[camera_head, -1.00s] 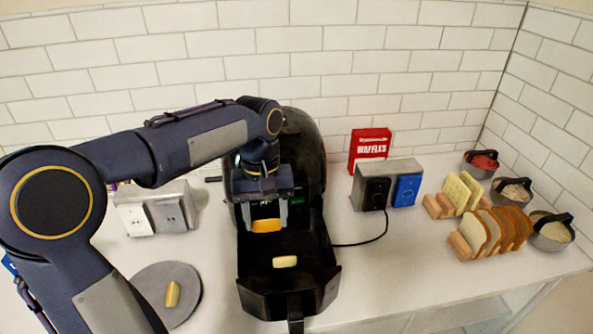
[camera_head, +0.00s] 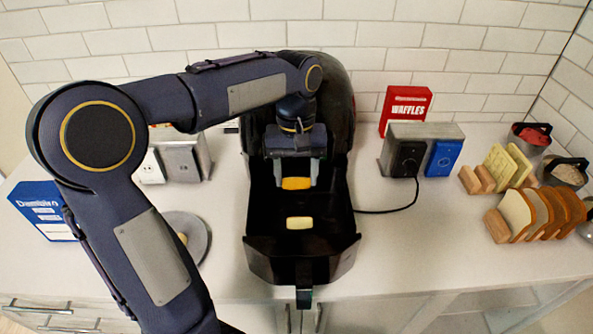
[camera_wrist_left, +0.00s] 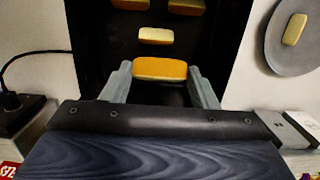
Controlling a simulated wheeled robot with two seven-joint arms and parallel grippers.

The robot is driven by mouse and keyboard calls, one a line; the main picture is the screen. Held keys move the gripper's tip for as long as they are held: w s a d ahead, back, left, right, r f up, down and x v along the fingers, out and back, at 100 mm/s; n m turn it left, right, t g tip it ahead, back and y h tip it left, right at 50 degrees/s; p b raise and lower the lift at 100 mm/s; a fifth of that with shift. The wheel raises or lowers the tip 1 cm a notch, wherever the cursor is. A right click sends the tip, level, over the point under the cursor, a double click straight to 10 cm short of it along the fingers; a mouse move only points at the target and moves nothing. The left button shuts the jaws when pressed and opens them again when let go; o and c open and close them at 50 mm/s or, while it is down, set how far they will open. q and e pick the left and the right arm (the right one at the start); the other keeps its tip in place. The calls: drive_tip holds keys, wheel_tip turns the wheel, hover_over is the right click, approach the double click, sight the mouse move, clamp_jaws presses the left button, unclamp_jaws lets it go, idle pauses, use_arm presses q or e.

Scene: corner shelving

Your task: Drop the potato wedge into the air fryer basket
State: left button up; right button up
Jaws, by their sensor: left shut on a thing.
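My left gripper (camera_head: 296,181) is shut on an orange-yellow potato wedge (camera_head: 296,184) over the rear of the black air fryer basket (camera_head: 300,255). The basket is pulled out of the black air fryer (camera_head: 338,110). The held wedge also shows between the fingers in the left wrist view (camera_wrist_left: 160,69). A paler wedge (camera_head: 299,223) lies in the basket, and the wrist view shows more wedges in it (camera_wrist_left: 187,6). Another wedge (camera_wrist_left: 294,29) lies on the grey round plate (camera_wrist_left: 272,42). My right gripper is not in view.
A toaster (camera_head: 440,131), a red waffles box (camera_head: 405,106) and bread slices in a wooden rack (camera_head: 520,215) stand to the right. A black cord (camera_head: 390,211) lies beside the basket. A blue box (camera_head: 45,210) stands at left. The front right counter is clear.

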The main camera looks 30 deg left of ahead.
use_arm(q)
drive_tip(key=o, duration=1)
drive_tip(key=shift+o, duration=0.2)
wheel_tip(320, 180, up, 8)
drive_tip(key=shift+w+a+f+p, duration=0.15)
drive_tip(key=shift+w+a+p, duration=0.1)
drive_tip(key=shift+w+p, duration=0.1)
